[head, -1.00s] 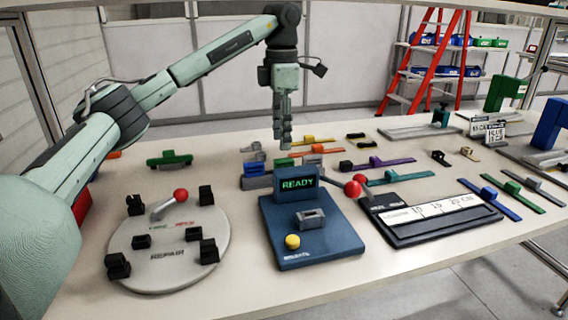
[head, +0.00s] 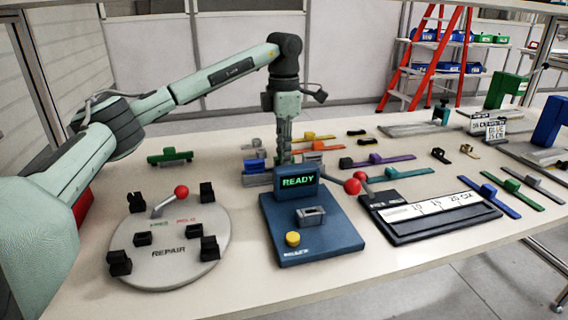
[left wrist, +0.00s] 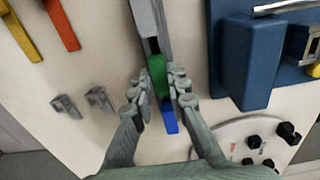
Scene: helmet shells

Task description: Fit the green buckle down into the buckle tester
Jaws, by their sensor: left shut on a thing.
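The green buckle (left wrist: 157,75) is between the fingers of my left gripper (left wrist: 159,92) in the left wrist view. My left gripper is shut on it, low over a grey holder (left wrist: 146,14). In the head view my left gripper (head: 284,160) points straight down behind the tester, and its fingers hide the buckle. The buckle tester (head: 291,252) is a blue box with a lit READY screen (head: 298,181), a grey socket (head: 310,215) and a yellow button (head: 292,239). My right gripper is not in view.
A blue piece (left wrist: 170,118) sits close beside the buckle. Left of the tester is a round REPAIR board (head: 168,265) with a red-knobbed lever. To the right are a black measuring board (head: 415,233) and several coloured strap parts. The table front is clear.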

